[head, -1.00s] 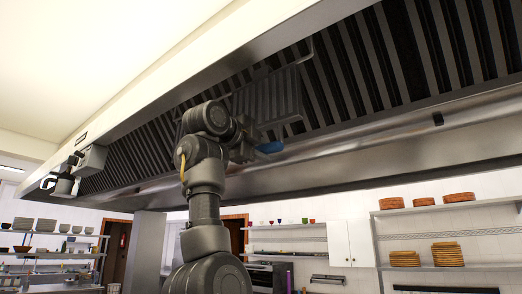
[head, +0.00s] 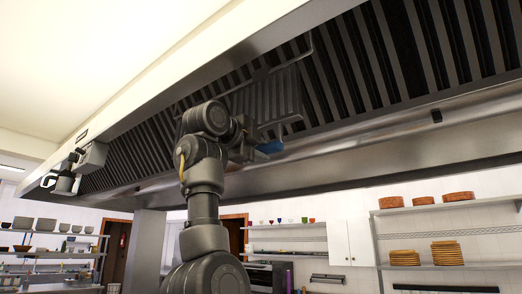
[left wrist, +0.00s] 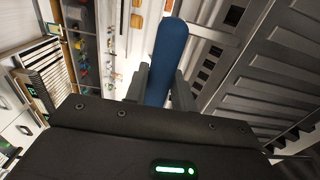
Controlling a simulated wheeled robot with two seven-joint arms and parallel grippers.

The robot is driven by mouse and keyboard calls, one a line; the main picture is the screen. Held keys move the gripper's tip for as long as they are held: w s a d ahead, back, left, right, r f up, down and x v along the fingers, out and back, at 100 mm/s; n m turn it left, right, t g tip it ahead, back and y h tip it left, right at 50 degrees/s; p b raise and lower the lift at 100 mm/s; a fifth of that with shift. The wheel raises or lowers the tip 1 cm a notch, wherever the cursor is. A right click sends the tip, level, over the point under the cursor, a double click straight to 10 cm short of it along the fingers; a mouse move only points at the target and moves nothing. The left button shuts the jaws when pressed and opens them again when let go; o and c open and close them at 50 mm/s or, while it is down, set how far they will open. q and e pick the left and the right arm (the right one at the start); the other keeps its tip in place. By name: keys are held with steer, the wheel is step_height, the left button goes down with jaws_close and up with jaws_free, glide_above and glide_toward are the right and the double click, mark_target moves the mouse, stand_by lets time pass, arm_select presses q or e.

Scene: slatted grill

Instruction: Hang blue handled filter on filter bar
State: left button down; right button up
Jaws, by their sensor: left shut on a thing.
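The filter (head: 278,98) is a grey slatted panel with a blue handle (head: 270,147). It is held up under the hood, close to the slatted row. My left gripper (head: 246,146) is shut on the blue handle, which lies between its two fingers in the left wrist view (left wrist: 167,55). The slatted panel also fills the right side of that view (left wrist: 275,75). A thin bar (head: 310,44) shows at the panel's upper right corner; I cannot tell whether the panel touches it. My arm hides part of the panel's left side. My right gripper is not in view.
The hood's slatted underside (head: 400,50) runs across the top, with a steel front ledge (head: 400,135) just below the handle. A grey box fixture (head: 90,158) is at the hood's left end. Shelves with plates (head: 430,266) stand at the lower right.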

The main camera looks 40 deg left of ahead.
arm_select(q)
steer(key=shift+f, duration=0.15)
steer(key=c, duration=1.1)
jaws_free()
steer(key=shift+s, duration=0.1)
steer(key=shift+f, duration=0.1)
steer(key=s+b, duration=0.6)
steer(key=s, duration=0.4)
steer(key=shift+s+d, duration=0.15)
steer(key=shift+s, duration=0.25)
